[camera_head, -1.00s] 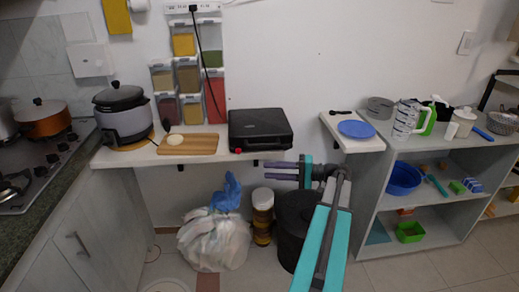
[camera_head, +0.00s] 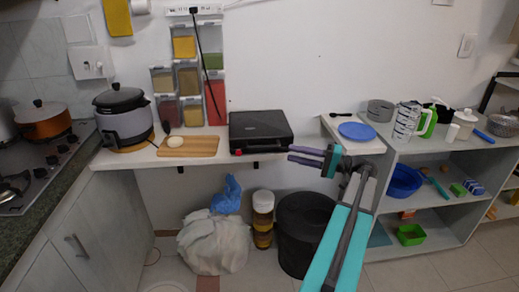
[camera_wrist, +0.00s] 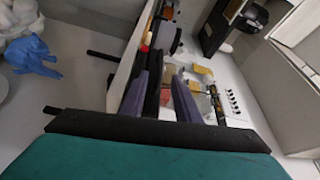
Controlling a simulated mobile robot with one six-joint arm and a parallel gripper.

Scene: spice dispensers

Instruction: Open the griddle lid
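The griddle (camera_head: 260,128) is a flat black appliance with its lid down, on the white counter in the head view. In the wrist view a dark shape (camera_wrist: 153,88) shows between the fingers, probably the griddle's edge. My gripper (camera_head: 290,154) is just right of the griddle's front right corner, about at counter height, with its fingers pointing left. In the wrist view my gripper (camera_wrist: 157,72) has two purple fingers apart with a gap between them. I cannot tell whether a finger touches the griddle.
A wooden board (camera_head: 188,146) and a rice cooker (camera_head: 124,116) stand left of the griddle. A shelf with a blue plate (camera_head: 357,131) is to the right. A black bin (camera_head: 303,232) and a white bag (camera_head: 215,245) are below the counter.

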